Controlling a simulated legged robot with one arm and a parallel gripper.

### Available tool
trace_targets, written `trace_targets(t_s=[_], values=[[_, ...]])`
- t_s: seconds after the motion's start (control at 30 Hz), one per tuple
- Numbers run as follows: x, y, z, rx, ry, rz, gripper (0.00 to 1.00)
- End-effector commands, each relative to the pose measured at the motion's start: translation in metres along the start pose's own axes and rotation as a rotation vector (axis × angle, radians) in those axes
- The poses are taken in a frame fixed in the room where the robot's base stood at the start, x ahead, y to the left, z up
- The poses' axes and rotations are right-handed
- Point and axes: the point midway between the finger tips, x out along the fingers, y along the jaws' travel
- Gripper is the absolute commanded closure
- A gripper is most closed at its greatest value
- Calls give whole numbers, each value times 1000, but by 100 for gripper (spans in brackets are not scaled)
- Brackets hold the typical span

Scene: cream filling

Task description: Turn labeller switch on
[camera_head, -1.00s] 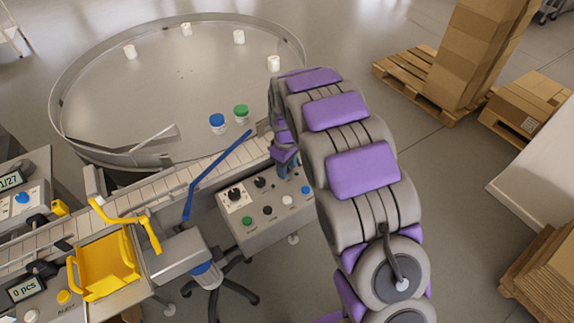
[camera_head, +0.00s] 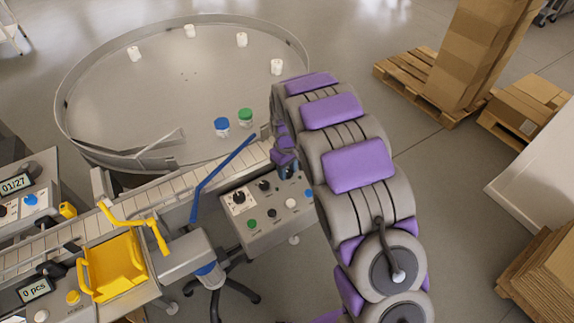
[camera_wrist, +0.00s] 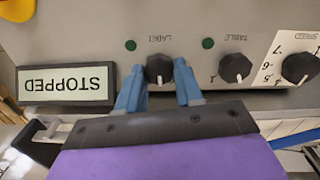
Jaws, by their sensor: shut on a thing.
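The labeller switch is a black rotary knob (camera_wrist: 159,69) under the word LABEL, upside down in the wrist view. My gripper (camera_wrist: 160,80) has its two blue fingers on either side of this knob and is shut on it. A dark green lamp (camera_wrist: 130,45) sits beside the LABEL marking. A display (camera_wrist: 66,83) to the left reads STOPPED, upside down. In the head view my gripper (camera_head: 286,168) is at the far edge of the grey control box (camera_head: 262,236), and the knob is hidden behind it.
The TABLE knob (camera_wrist: 235,68) and a SPEED dial (camera_wrist: 300,67) lie right of the gripped knob. A large round table (camera_head: 180,80) with several jars stands behind. A conveyor (camera_head: 170,190) with a blue rail and a yellow hopper (camera_head: 112,268) lie left.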

Motion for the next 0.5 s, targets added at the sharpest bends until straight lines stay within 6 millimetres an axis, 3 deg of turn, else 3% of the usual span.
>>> trace_targets(t_s=[0.5], values=[[-1, -1, 2, 480, -6, -1, 95]])
